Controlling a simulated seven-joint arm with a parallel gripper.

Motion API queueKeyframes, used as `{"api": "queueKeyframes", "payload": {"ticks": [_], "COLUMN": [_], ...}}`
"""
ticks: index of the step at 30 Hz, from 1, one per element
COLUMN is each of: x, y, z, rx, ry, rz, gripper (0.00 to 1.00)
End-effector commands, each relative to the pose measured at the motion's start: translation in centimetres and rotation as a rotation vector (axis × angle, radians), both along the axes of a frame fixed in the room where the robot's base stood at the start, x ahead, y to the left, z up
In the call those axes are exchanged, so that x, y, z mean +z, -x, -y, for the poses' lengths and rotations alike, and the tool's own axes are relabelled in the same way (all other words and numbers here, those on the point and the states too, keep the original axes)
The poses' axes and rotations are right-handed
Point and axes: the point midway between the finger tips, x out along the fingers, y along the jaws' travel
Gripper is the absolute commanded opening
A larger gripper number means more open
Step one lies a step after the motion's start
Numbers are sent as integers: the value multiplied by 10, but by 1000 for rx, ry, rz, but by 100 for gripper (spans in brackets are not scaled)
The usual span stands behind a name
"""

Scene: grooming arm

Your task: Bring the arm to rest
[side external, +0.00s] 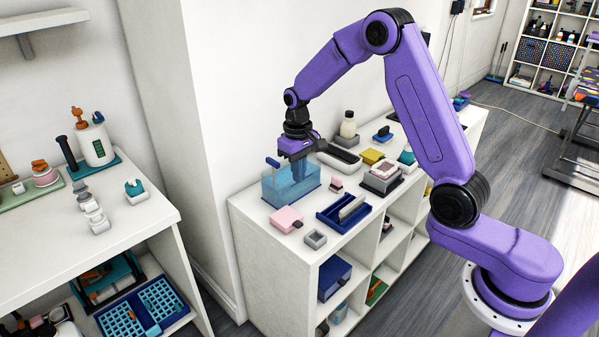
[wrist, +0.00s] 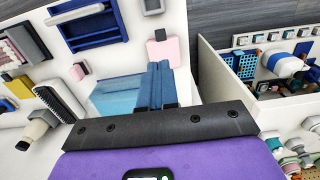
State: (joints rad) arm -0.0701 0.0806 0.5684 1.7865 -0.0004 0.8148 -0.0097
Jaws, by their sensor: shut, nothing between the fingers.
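My arm is bent over the white shelf unit (side external: 255,230), with the hand pointing down. My gripper (side external: 299,172) is shut and empty. It is at the translucent blue bin (side external: 277,192), with its fingers reaching down at the bin's opening. Whether they touch the bin is not clear. In the wrist view the fingers (wrist: 157,80) show side by side, with the bin (wrist: 112,95) just left of them.
A pink block (side external: 286,219), a blue tray (side external: 345,214), a grey square holder (side external: 315,239) and a bottle in a grey holder (side external: 348,125) stand close around. A wall rises behind the unit. A second white table (side external: 140,220) is at left. Room above the unit is open.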

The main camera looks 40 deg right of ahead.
Motion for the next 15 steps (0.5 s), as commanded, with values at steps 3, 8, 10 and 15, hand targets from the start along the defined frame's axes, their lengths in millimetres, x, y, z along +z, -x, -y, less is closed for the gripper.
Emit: {"api": "queueKeyframes", "payload": {"ticks": [3,8,10,15], "x": [2,14,22,39], "y": [1,13,22,51], "z": [-3,-21,-32,-56], "rx": [11,81,128,248], "ry": [0,0,-1,-2], "rz": [1,7,10,16], "gripper": [0,0,0,0]}}
